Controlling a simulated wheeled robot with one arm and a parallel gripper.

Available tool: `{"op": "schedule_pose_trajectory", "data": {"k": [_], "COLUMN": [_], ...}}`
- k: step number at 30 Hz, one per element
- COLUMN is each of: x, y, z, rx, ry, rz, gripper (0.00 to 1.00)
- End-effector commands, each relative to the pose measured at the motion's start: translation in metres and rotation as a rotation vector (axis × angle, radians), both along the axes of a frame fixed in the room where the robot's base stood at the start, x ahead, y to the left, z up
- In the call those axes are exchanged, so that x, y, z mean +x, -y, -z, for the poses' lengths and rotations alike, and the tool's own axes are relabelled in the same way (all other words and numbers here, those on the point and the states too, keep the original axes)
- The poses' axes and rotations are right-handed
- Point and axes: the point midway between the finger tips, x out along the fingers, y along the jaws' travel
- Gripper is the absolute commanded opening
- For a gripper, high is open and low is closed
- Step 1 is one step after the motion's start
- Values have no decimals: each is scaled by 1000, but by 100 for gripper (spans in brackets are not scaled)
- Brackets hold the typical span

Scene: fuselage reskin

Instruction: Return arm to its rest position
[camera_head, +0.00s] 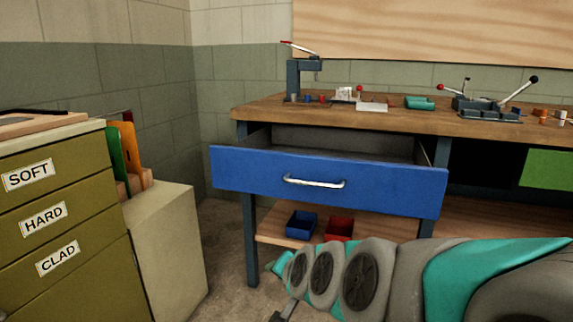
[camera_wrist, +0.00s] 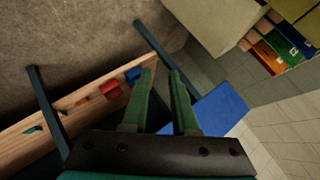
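My arm (camera_head: 370,275), grey and teal, reaches in from the lower right of the head view, below the blue drawer front. In the head view its far end is low and partly cut off by the bottom edge, so the fingers are not clear there. In the wrist view my gripper (camera_wrist: 163,73) shows two green fingers with a clear gap between them and nothing held. The blue drawer (camera_head: 330,200) is pulled out from the workbench (camera_head: 420,122), and its blue front also shows in the wrist view (camera_wrist: 222,110).
A blue bin (camera_head: 301,225) and a red bin (camera_head: 339,229) sit on the lower shelf (camera_head: 275,240). An olive cabinet (camera_head: 75,215) labelled SOFT, HARD and CLAD stands left, beside a pale box (camera_head: 165,245). Bare floor (camera_head: 225,260) lies between cabinet and bench.

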Motion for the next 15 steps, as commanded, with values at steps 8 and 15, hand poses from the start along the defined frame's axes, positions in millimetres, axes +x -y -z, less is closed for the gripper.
{"op": "schedule_pose_trajectory", "data": {"k": [8, 15], "x": [-114, -227], "y": [63, 132], "z": [41, 52], "rx": [-304, -481], "ry": [-356, -696], "rz": [-256, -426], "gripper": [27, 27]}}
